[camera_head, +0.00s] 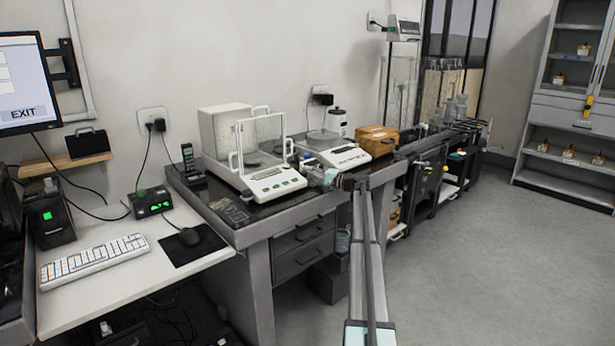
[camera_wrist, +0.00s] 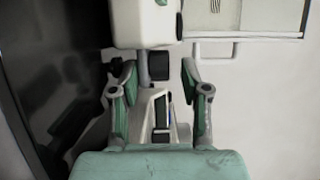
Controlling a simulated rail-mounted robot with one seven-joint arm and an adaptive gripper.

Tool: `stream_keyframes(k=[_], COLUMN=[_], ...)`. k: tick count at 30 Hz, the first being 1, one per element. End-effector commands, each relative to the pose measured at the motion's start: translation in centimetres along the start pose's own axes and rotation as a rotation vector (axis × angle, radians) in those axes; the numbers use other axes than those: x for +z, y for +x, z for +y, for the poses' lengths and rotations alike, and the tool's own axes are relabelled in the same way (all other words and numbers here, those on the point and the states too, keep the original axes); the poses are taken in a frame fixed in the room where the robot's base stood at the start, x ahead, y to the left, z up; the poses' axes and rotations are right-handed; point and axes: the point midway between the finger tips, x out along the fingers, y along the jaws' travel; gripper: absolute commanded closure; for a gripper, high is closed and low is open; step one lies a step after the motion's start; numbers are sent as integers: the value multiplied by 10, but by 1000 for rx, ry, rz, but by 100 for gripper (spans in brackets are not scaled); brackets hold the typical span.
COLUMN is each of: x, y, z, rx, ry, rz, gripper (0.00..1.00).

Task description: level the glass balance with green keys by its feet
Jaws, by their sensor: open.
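The glass balance with green keys (camera_head: 274,184) stands on the dark-topped weighing table, its glass draft shield over the pan. My gripper (camera_head: 322,174) is beside its right side, low near the tabletop. In the wrist view, the balance's white body (camera_wrist: 143,25) is just beyond my open gripper (camera_wrist: 159,68). A dark, short part (camera_wrist: 160,65), which looks like a foot, shows under the body between the fingertips. I see a gap on each side of it, with no clear contact. The other feet and the level bubble cannot be made out.
A second balance (camera_head: 345,156) and a cardboard box (camera_head: 377,140) stand to the right on the table. A black phone-like device (camera_head: 189,160) is at its left. The glass shield's handle (camera_wrist: 215,47) is near my right finger in the wrist view.

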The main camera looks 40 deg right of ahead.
Motion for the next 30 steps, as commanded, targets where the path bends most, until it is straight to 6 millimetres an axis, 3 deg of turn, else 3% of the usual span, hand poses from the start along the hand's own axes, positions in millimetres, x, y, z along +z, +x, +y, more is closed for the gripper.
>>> stream_keyframes(k=[16,21,30], x=[1,0,0], y=[-94,-107,-110], z=[0,0,0], rx=[-1,-1,-1], ry=[0,0,0], rz=[1,0,0], gripper=[54,54,54])
